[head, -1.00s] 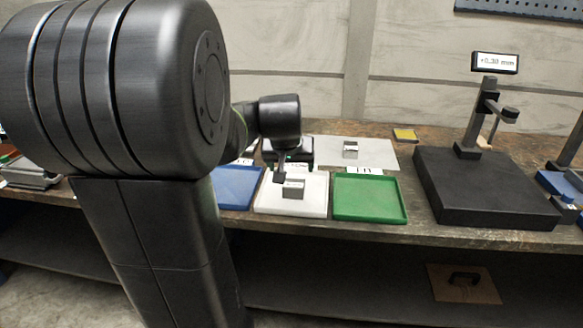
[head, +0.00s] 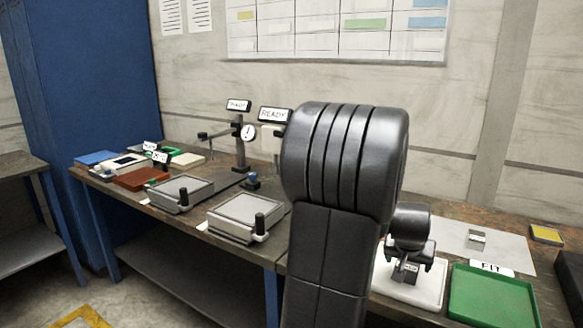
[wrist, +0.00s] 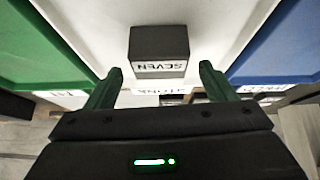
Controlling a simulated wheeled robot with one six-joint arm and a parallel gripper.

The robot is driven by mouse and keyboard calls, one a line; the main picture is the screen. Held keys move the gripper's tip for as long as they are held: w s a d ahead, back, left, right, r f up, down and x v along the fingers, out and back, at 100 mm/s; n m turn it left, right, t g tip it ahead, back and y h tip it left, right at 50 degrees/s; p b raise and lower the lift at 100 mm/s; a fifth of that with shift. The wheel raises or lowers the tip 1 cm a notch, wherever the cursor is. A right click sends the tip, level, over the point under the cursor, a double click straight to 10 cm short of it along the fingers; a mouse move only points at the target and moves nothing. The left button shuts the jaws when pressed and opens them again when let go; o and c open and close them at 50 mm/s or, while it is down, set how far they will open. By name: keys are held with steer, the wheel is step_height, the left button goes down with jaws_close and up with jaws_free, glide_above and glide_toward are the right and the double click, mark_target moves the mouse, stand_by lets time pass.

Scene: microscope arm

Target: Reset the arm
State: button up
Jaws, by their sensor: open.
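My gripper (head: 409,258) is over the white tray (head: 425,297) in the head view, partly hidden by my own arm. In the wrist view my gripper (wrist: 160,72) is open, with its two green fingers apart and nothing between them. A dark grey block (wrist: 158,42) labelled SEVEN sits in the white tray just beyond the fingertips. The fingertips look apart from the block. The block (head: 405,271) also shows under my gripper in the head view.
A green tray (head: 492,300) stands right of the white tray. A blue tray (wrist: 285,48) shows in the wrist view. Behind are a pale plate (head: 500,248) with a small block and a yellow pad (head: 546,234). Gauge stands (head: 241,145) and grey trays fill the bench at left.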

steer(key=x, duration=0.2)
steer(key=shift+w+f, duration=0.1)
steer(key=shift+f, duration=0.2)
steer(key=shift+r, duration=0.85)
